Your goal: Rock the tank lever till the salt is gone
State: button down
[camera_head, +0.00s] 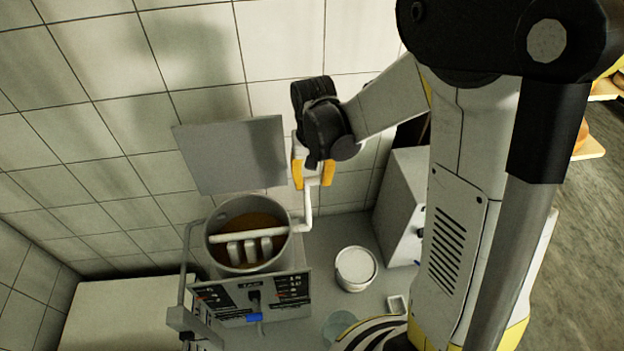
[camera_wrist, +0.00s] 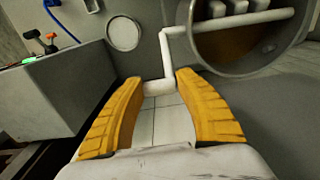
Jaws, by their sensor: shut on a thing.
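The steel tank (camera_head: 222,212) stands left of centre in the head view with brown liquid (camera_head: 262,222) inside. A white bar with several paddles (camera_head: 252,247) spans its mouth. The white cranked lever (camera_head: 308,207) rises from the bar's right end. It also shows in the wrist view (camera_wrist: 167,58), with the tank's rim (camera_wrist: 197,52) at upper right. My gripper (camera_head: 313,178), with yellow fingers, is shut on the lever's upper end; in the wrist view my gripper (camera_wrist: 158,92) has that end between its fingers. I cannot make out any salt in the liquid.
A control panel (camera_head: 215,300) is on the tank's front. A white-topped bucket (camera_head: 356,266) stands right of the tank, with a grey box (camera_head: 400,200) beyond it. A flat grey panel (camera_head: 232,155) is behind the tank, before the tiled wall. A pale box (camera_head: 120,315) is at left.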

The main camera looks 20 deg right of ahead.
jog(key=s+a+f+t+h+b, duration=0.1)
jog(key=s+t+b, duration=0.3)
jog(key=s, duration=0.8)
jog(key=shift+a+t, duration=0.6)
jog(key=shift+t, duration=0.7)
jog(key=shift+f, duration=0.15)
jog(key=c, duration=0.9)
grip_release()
jog(key=shift+d, duration=0.1)
jog(key=shift+o, duration=0.2)
jog(key=v, duration=1.2)
jog(key=shift+a, duration=0.2)
